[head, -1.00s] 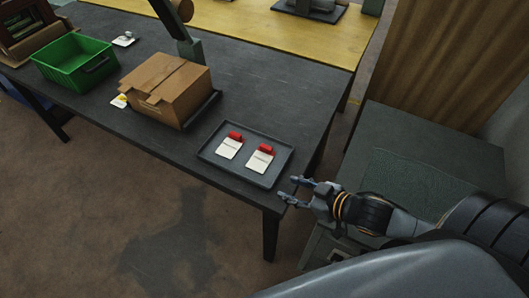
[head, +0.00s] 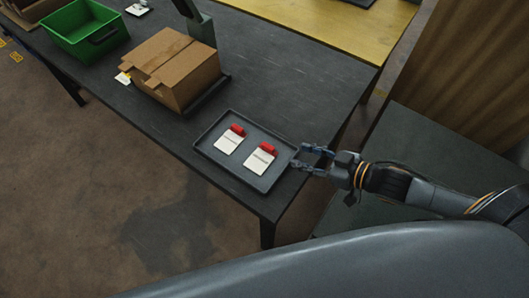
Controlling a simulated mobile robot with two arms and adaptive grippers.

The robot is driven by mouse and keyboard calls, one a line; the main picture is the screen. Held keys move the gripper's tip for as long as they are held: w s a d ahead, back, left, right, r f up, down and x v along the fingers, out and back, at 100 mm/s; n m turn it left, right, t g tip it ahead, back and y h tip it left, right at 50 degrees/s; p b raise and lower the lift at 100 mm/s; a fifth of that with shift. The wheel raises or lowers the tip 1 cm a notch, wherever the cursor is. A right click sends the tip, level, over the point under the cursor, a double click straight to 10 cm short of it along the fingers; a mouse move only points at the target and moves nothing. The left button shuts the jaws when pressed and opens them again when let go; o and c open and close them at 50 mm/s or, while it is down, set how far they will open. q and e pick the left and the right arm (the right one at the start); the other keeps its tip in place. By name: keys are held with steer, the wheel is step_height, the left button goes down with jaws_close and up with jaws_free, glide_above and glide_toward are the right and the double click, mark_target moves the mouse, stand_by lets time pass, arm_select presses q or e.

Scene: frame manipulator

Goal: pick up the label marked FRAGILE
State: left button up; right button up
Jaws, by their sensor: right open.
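Two white labels with red tops lie side by side in a dark tray (head: 213,158) near the table's right front corner. The left label (head: 228,142) and the right label (head: 261,161) each carry a line of print too small to read, so I cannot tell which says FRAGILE. My right gripper (head: 308,158) is open and empty at the tray's right edge, its fingers pointing left toward the right label and apart from it. My left gripper is not in view.
A cardboard box (head: 178,68) stands on the dark table (head: 280,75) behind the tray. A green bin (head: 85,28) is at the far left. A yellow table (head: 340,30) is behind.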

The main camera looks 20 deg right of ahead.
mark_target(270, 147)
steer(key=x, duration=0.4)
steer(key=shift+w+f, duration=0.2)
steer(key=shift+w, duration=0.15)
steer(key=shift+w+a+f, duration=0.25)
steer(key=shift+w+a, duration=0.2)
steer(key=shift+a, duration=0.05)
steer(key=p+x, duration=0.1)
steer(key=x, duration=0.3)
steer(key=shift+a+f, duration=0.15)
steer(key=shift+a, duration=0.1)
steer(key=shift+w+a+f, duration=0.1)
steer(key=shift+a+f, duration=0.05)
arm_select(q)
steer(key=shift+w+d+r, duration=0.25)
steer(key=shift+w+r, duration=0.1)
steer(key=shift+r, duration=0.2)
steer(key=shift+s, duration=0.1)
arm_select(e)
jaws_close()
